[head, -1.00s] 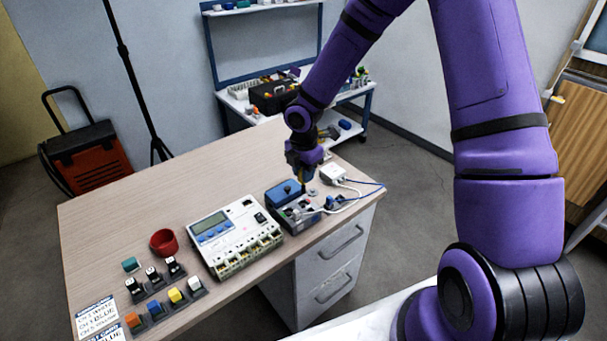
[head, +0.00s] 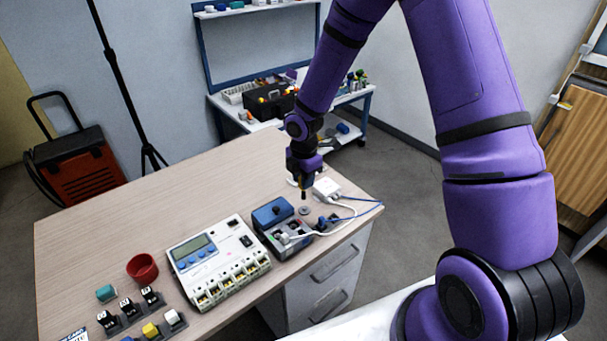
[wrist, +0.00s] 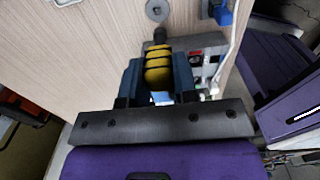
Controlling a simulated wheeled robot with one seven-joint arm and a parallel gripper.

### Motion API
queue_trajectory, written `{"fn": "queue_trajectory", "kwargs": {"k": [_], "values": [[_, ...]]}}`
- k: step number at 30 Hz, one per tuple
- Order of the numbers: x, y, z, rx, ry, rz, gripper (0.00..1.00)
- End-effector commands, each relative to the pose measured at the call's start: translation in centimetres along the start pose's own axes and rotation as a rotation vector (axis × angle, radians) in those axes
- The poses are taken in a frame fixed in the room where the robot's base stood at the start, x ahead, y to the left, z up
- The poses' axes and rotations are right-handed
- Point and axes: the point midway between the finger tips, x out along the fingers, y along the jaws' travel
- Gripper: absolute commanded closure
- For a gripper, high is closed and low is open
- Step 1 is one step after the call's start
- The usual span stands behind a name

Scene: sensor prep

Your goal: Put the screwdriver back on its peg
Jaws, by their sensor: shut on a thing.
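My gripper (head: 303,182) is over the back right part of the wooden desk, beyond the blue-topped box. In the wrist view, my gripper (wrist: 159,82) is shut on the screwdriver (wrist: 158,68), which has a yellow handle with black bands. Its dark end points away from the palm. In the head view, a dark end of the screwdriver (head: 303,195) shows below the fingers, apart from the desk as far as I can tell. A small grey disc (head: 304,211) with a dark centre lies just in front; it also shows in the wrist view (wrist: 157,10). I cannot make out a peg.
The blue-topped box (head: 271,212), a white adapter (head: 326,187) and cables are close to my gripper. A meter unit (head: 218,262), a red cup (head: 142,268) and small coloured blocks stand to the left. The desk's back left is clear. A shelf unit (head: 213,101) stands behind.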

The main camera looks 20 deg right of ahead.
Motion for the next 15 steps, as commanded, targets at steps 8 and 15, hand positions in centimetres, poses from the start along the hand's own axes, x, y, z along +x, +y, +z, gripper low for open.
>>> {"fn": "queue_trajectory", "kwargs": {"k": [8, 15], "values": [[1.4, 0.0, 0.0, 0.005, -0.001, 0.0, 0.97], [3.4, 0.0, 0.0, 0.005, -0.001, -0.001, 0.97]]}}
